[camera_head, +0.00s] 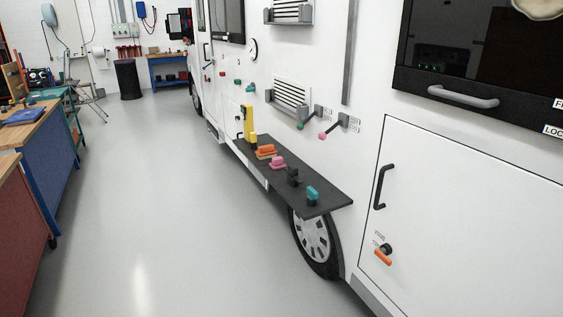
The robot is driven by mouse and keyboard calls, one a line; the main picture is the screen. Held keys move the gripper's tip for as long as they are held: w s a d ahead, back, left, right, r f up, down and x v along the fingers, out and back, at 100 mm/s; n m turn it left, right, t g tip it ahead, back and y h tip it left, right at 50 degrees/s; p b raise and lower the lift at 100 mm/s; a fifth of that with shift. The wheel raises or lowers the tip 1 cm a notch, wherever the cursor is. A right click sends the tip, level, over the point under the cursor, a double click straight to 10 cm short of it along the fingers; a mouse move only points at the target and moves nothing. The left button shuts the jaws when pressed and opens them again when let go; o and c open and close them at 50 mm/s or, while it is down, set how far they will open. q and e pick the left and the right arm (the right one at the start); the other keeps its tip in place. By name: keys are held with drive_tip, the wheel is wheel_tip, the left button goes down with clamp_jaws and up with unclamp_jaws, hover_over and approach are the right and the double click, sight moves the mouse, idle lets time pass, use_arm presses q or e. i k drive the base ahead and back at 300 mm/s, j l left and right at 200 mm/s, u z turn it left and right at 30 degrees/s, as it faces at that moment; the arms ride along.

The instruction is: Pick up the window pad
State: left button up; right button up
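Neither of my grippers shows in the head view. No thing in view is plainly labelled as the window pad, and I cannot tell which it is. A dark shelf (325,201) sticks out from the motorhome's side and bears several small things. An upright yellow thing (249,122) stands at its far end. Nearer are an orange piece (266,150), a pink piece (277,162), a black piece (293,176) and a teal piece (312,194). A flat blue thing (25,116) lies on the wooden-topped workbench at the left.
The white motorhome (440,205) fills the right side, with a wheel (313,240) below the shelf and a dark window (490,50) above. Blue and red cabinets (52,165) line the left. The grey floor (160,210) between is clear. A black bin (128,80) stands far back.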

sight(277, 163)
drive_tip(key=z, duration=0.25)
drive_tip(key=i+j+z, duration=0.3)
drive_tip(key=z, duration=0.15)
drive_tip(key=i+j+z, duration=0.3)
drive_tip(key=z, duration=0.15)
